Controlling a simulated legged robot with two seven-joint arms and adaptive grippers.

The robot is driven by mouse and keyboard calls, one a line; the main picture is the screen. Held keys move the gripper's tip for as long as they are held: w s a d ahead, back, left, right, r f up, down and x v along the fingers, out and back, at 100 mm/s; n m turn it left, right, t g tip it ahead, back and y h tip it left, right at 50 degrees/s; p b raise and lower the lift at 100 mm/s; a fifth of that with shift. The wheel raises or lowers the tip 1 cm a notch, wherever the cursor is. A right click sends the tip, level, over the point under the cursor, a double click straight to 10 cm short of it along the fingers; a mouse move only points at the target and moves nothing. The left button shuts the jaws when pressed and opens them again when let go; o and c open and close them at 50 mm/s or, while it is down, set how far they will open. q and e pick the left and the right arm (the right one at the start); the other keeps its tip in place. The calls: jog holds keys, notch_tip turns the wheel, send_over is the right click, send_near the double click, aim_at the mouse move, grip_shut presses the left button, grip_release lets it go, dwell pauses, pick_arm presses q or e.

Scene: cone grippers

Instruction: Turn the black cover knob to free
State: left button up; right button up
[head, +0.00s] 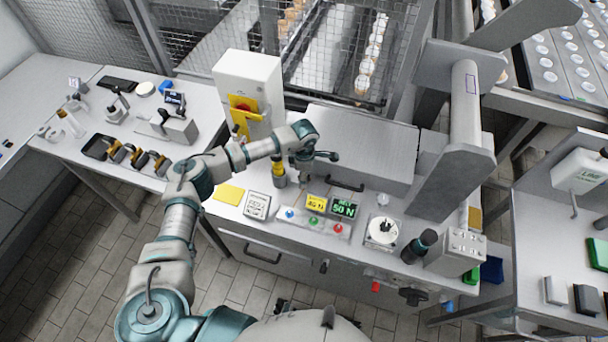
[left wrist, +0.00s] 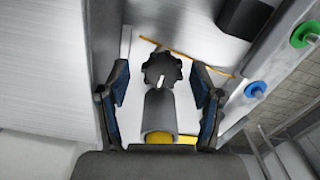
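In the left wrist view a black lobed knob (left wrist: 161,69) with a white mark sits on a pale plate. My left gripper (left wrist: 161,90) is open, one finger on each side of the view, with the knob beyond and between the fingertips. I see no finger touching the knob. In the head view my left gripper (head: 302,168) points down over the bench by the grey cover (head: 362,138); I cannot pick out this knob under it. My right gripper is not in view.
Another black knob (head: 413,296) is on the cabinet front.

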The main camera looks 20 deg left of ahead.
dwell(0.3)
pick_arm(q)
notch_tip(320, 180, up, 12)
dwell(0.5)
jog(key=shift+f, duration=0.15)
